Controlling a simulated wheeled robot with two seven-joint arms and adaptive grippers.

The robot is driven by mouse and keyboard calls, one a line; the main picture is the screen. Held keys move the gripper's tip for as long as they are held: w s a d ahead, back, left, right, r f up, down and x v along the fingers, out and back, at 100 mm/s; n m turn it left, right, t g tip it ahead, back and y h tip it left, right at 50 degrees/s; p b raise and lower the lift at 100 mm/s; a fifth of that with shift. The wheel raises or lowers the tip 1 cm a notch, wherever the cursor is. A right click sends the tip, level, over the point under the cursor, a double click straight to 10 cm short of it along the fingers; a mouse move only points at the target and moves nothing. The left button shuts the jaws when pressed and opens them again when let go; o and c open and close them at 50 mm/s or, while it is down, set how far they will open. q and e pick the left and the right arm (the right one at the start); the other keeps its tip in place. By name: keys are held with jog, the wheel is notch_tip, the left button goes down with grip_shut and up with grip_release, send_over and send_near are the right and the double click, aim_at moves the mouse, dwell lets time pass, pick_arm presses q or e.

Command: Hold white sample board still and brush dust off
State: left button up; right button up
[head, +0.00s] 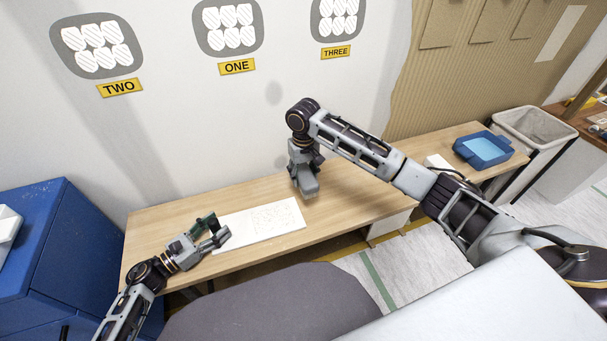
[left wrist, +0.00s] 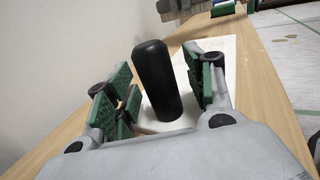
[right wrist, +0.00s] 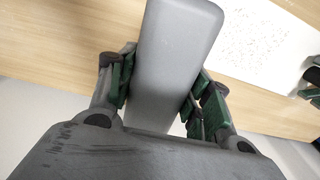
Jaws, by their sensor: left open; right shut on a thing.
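The white sample board (head: 262,222) lies flat on the wooden bench, with small specks of dust over its middle and right part. The dust also shows in the right wrist view on the board (right wrist: 268,42). My left gripper (head: 216,229) is at the board's left end. In the left wrist view its open fingers stand on both sides of an upright black handle (left wrist: 158,82); I cannot tell whether they touch it. My right gripper (head: 304,172) is shut on a grey brush (right wrist: 175,60) and holds it beyond the board's right end. Its bristles are hidden in the right wrist view.
The wall stands close behind the bench. A blue cabinet (head: 50,240) stands left.

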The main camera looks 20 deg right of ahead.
pick_arm(q)
jog(key=shift+a, duration=0.15)
jog(key=shift+v, duration=0.75)
jog(key=shift+w+d+b, duration=0.15)
jog(key=shift+d+b, duration=0.15)
jog(key=shift+d, duration=0.1)
dwell(0.4)
jog(key=shift+w+d, duration=0.15)
jog(key=shift+d, duration=0.2)
jog(key=shift+d, duration=0.15)
grip_shut()
dwell(0.3)
jog(key=shift+b, duration=0.3)
dwell(0.6)
